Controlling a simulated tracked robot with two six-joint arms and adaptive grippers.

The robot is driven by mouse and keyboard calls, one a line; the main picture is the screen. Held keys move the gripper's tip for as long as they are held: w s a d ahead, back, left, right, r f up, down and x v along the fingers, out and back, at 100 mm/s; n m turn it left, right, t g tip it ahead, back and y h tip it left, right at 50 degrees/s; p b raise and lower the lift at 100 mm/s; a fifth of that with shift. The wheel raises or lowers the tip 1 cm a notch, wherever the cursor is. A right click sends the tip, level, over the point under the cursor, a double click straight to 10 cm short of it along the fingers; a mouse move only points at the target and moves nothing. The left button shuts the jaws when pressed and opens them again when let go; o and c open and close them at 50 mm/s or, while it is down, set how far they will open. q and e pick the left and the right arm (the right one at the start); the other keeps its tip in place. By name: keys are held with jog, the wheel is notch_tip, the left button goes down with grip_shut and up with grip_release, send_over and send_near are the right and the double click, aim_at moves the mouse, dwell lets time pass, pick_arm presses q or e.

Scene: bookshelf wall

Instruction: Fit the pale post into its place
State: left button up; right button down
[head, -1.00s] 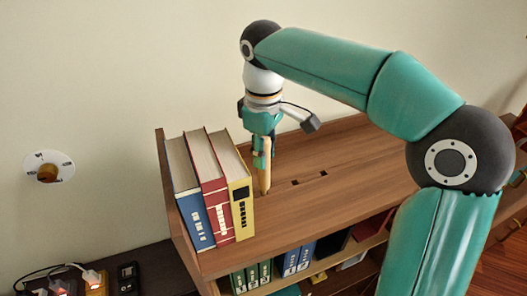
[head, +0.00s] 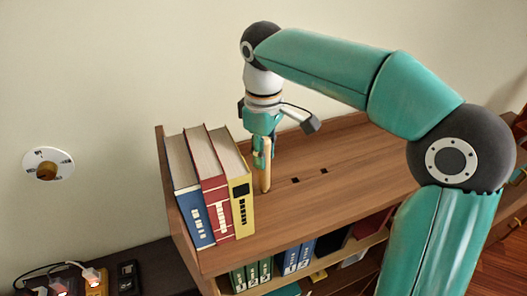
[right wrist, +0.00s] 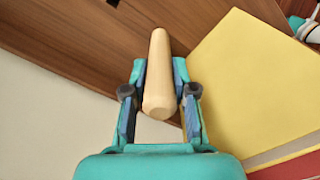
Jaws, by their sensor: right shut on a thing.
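The pale post (head: 266,178) is a slim, tapered wooden peg, upright above the brown shelf top (head: 345,165). My right gripper (head: 262,156) is shut on it and points straight down. In the right wrist view the post (right wrist: 158,60) lies between the two fingers of the gripper (right wrist: 160,85), its thicker end towards the camera. Its lower tip is at or just over the shelf top. I cannot tell whether it touches or sits in a hole. Two small dark holes, a nearer one (head: 295,181) and a farther one (head: 323,171), show to the right of the post. My left gripper is out of view.
Blue, red and yellow books (head: 241,205) stand close to the left of the post. The shelf top to the right is clear. Binders (head: 298,257) fill the shelf below. A round dial (head: 62,164) is on the wall, and a power strip (head: 95,284) lies lower left.

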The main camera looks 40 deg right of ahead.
jog(key=shift+f+b, duration=0.3)
jog(key=shift+f, duration=0.35)
dwell(1.1)
jog(key=c, duration=0.8)
grip_release()
jog(key=shift+c, duration=0.2)
notch_tip(320, 180, up, 11)
jog(key=shift+r, duration=0.5)
jog(key=shift+f, duration=0.1)
